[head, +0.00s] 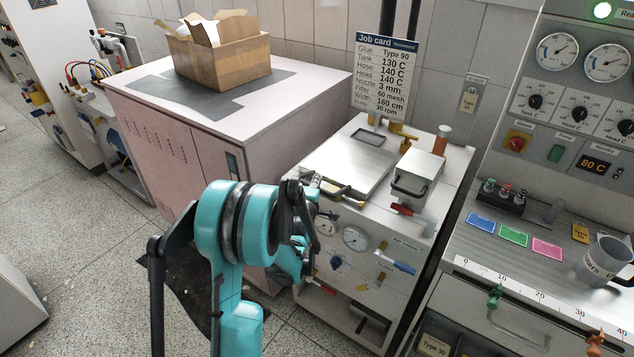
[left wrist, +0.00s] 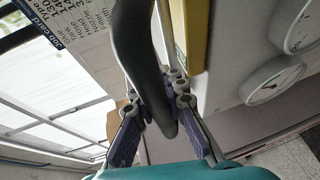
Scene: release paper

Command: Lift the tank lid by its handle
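The tank lid (head: 348,158) is a flat pale metal plate on top of the white glue machine, and it looks closed. Its dark handle (head: 345,190) is at the lid's front edge. My left gripper (head: 318,186) is at the left end of the handle, partly hidden by my own wrist. In the left wrist view the dark curved handle (left wrist: 142,50) runs down between the purple-padded fingers of my left gripper (left wrist: 160,130). The fingers are spread, with gaps beside the handle. My right gripper is not in view.
A smaller metal box with a black handle (head: 410,186) stands right of the lid. The job card (head: 385,75) stands behind. Gauges (head: 354,238) and a blue-handled valve (head: 398,264) are on the machine's front. A pink-white cabinet (head: 185,130) with a cardboard box (head: 222,62) stands left.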

